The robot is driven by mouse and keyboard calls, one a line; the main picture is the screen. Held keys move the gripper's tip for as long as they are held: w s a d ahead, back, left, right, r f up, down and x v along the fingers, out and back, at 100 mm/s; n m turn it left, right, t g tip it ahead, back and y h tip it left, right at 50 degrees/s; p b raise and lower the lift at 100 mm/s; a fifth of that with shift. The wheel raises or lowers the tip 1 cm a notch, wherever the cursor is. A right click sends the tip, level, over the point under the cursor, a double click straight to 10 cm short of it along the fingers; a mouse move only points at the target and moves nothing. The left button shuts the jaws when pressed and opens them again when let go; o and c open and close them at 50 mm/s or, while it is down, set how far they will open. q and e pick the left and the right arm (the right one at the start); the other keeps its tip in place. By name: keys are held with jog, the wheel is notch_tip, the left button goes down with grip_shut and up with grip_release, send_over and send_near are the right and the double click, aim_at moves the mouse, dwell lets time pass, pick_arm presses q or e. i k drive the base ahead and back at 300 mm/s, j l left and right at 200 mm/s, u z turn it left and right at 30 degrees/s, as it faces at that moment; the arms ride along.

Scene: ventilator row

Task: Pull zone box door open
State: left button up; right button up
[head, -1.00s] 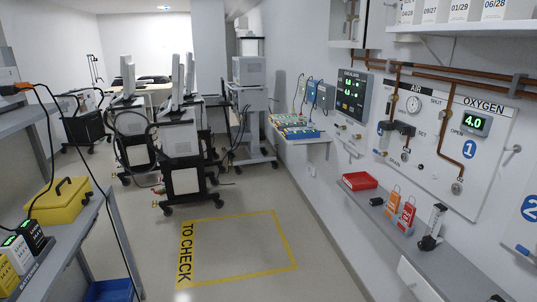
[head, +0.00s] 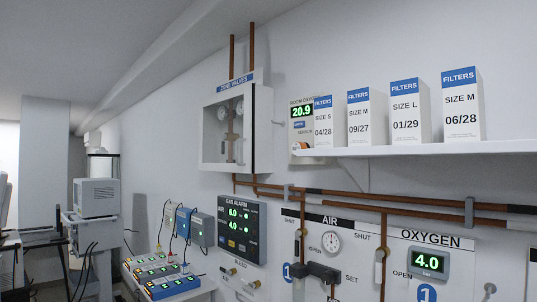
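The zone box (head: 263,130) is a white cabinet high on the wall, left of centre in the head view, with a blue "ZONE VALVES" label on top. Its front door (head: 226,168) has a pale frame around a clear pane and looks shut. Round gauges and a copper pipe show behind the pane. I cannot make out a handle clearly. Neither of my grippers is in view.
Copper pipes run above and below the box. A gas alarm panel (head: 242,229) hangs below it. A shelf (head: 420,149) with filter boxes (head: 404,112) juts out at right, beside a room oxygen monitor (head: 302,122). Coloured devices (head: 163,279) stand lower left.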

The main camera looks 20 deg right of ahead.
aim_at(246, 90)
jog(key=i+j+z, duration=0.15)
jog(key=z, duration=0.25)
jog(key=i+j+z, duration=0.25)
jog(key=z, duration=0.15)
jog(key=i+j+z, duration=0.25)
jog(key=z, duration=0.15)
